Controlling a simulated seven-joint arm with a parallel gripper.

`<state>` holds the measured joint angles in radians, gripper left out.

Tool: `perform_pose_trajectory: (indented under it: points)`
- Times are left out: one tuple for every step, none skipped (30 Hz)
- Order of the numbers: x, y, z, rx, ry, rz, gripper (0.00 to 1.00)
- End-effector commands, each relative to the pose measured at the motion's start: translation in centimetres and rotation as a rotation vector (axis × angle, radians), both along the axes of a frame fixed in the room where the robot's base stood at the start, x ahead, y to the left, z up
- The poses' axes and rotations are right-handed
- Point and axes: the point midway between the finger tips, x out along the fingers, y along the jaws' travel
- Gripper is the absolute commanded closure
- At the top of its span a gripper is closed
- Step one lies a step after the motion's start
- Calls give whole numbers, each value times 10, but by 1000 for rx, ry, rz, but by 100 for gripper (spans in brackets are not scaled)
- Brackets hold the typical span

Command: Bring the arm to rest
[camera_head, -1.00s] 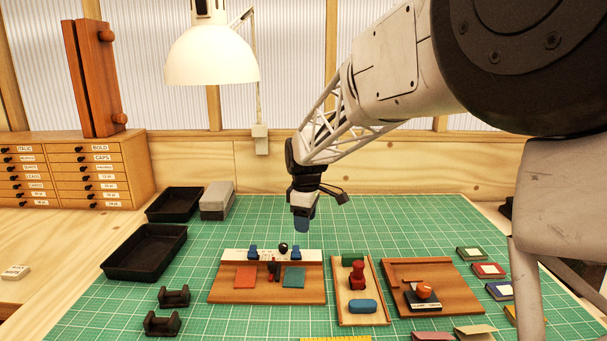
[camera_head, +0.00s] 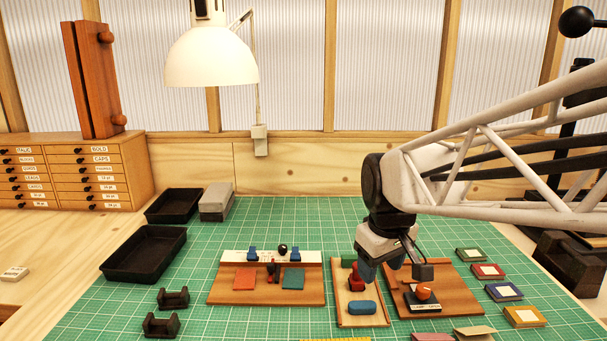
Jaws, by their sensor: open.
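My gripper (camera_head: 381,268) hangs above the green cutting mat (camera_head: 225,218), in front of the narrow wooden tray (camera_head: 379,321) and the left edge of the right wooden board (camera_head: 465,300). The arm comes in from the right side of the view. From this angle I cannot tell how far the fingertips are above the red handled tool (camera_head: 357,284), which they partly overlap in the picture.
The left board (camera_head: 265,297) holds a red and a teal piece. Black trays (camera_head: 145,256) and dark stands (camera_head: 161,325) are at left. Ink pads (camera_head: 503,291) line the right. A lamp (camera_head: 211,58) hangs at the back. The mat's back middle is clear.

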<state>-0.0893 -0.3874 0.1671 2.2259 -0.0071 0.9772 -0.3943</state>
Motion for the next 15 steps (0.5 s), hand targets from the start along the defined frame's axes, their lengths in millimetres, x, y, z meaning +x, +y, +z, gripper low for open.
perform_pose_trajectory:
  points:
    - [-15,-5,0,5,-8,-37,43]
    - [-23,-8,-2,8,-10,-60,43]
    - [-33,-11,-4,13,-16,-92,43]
    - [-41,-14,-5,16,-18,-116,43]
    - [-49,-16,-6,20,-23,-140,43]
    - [-60,-20,-8,25,-27,-172,43]
    - [-68,-22,-10,29,-30,-196,43]
    - [-76,-24,-12,32,-34,-219,43]
    - [-86,-27,-15,37,-37,-251,43]
    - [-94,-29,-17,41,-41,-275,43]
    - [-101,-31,-20,45,-44,-298,43]
    - [-111,-33,-23,50,-48,-328,43]
    - [-118,-35,-25,54,-53,-350,43]
    - [-124,-36,-28,57,-55,-369,43]
    - [-132,-38,-30,61,-58,-394,43]
